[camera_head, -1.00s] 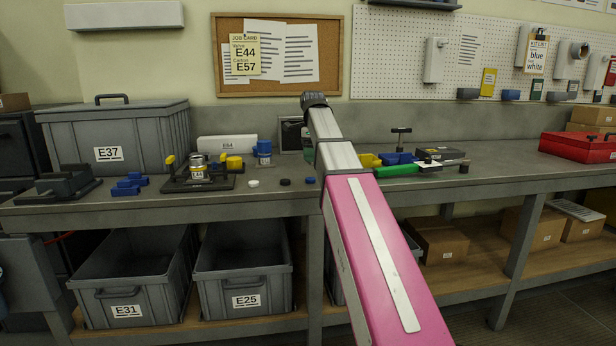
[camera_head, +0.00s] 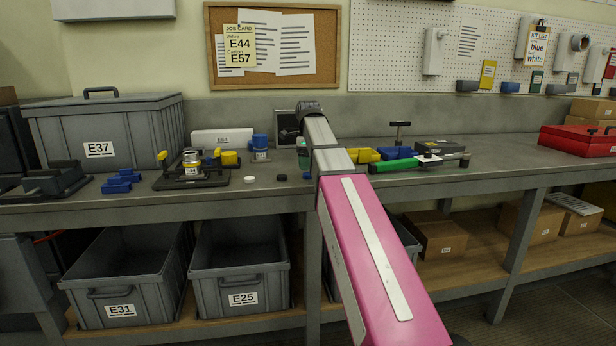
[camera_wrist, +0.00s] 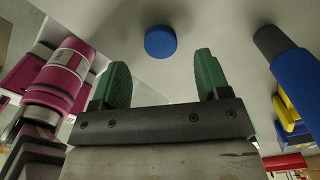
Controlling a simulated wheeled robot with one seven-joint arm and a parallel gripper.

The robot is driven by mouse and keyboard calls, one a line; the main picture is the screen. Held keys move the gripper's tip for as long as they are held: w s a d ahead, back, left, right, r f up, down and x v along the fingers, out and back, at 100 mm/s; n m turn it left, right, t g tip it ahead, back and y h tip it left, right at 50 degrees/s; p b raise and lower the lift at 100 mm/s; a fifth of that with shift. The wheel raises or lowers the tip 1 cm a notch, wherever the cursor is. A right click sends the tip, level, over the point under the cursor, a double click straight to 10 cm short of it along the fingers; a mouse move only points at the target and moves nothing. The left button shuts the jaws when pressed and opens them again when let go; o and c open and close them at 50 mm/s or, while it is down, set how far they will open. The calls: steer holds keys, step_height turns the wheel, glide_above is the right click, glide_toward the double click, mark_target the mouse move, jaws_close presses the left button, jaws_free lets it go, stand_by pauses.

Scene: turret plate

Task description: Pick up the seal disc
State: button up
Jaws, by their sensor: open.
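Three small round discs lie in a row on the grey bench (camera_head: 470,185); the pictures do not tell which is the seal disc. The white disc (camera_head: 249,179) and the black disc (camera_head: 281,177) show in the head view. A blue disc (camera_wrist: 160,41) shows in the wrist view, lying on the bench ahead of the fingertips and roughly between them sideways. My gripper (camera_wrist: 163,78) has two green fingers spread apart, with nothing between them. In the head view my pink arm hides most of the gripper.
Left of the discs stands a black fixture (camera_head: 207,183) with a yellow-banded canister (camera_head: 191,165). A blue-topped part (camera_head: 260,148) stands behind them. Right of my arm are blue parts (camera_head: 398,152) and a green-handled tool (camera_head: 392,166). Bench around the discs is clear.

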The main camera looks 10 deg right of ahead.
mark_target(308, 174)
step_height(308, 174, down, 4)
steer(key=shift+r, duration=0.15)
steer(key=c, duration=1)
steer(key=shift+r, duration=0.2)
